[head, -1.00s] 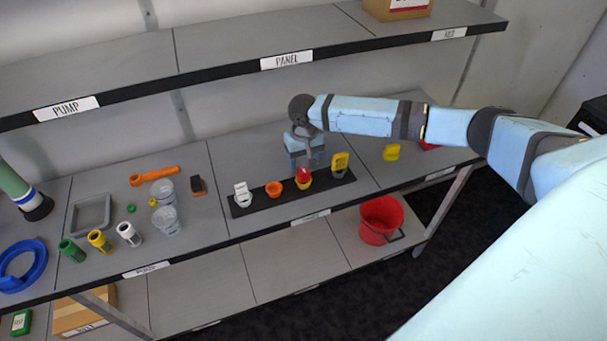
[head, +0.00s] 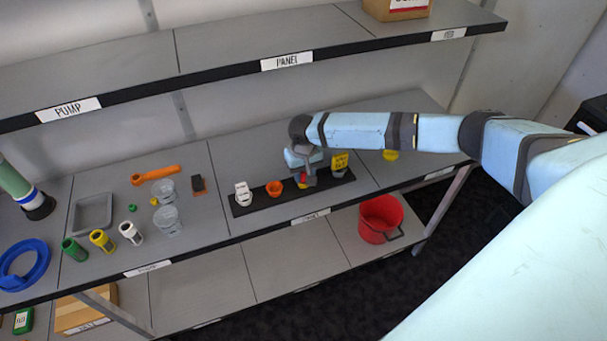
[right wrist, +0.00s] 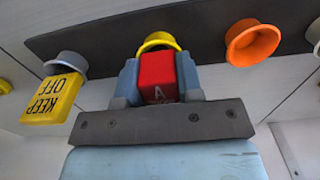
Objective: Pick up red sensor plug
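The red sensor plug (right wrist: 157,75), a block marked "A", sits in a yellow ring socket (right wrist: 158,41) on a dark strip. My right gripper (right wrist: 158,80) is down over it, one blue finger on each side. No gap shows between the fingers and the plug, so it looks shut on it. In the head view my right gripper (head: 305,176) hides most of the plug. My left gripper is not in view.
Clear cups (head: 167,220) stand to the left. A red bucket (head: 380,219) is on the lower shelf.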

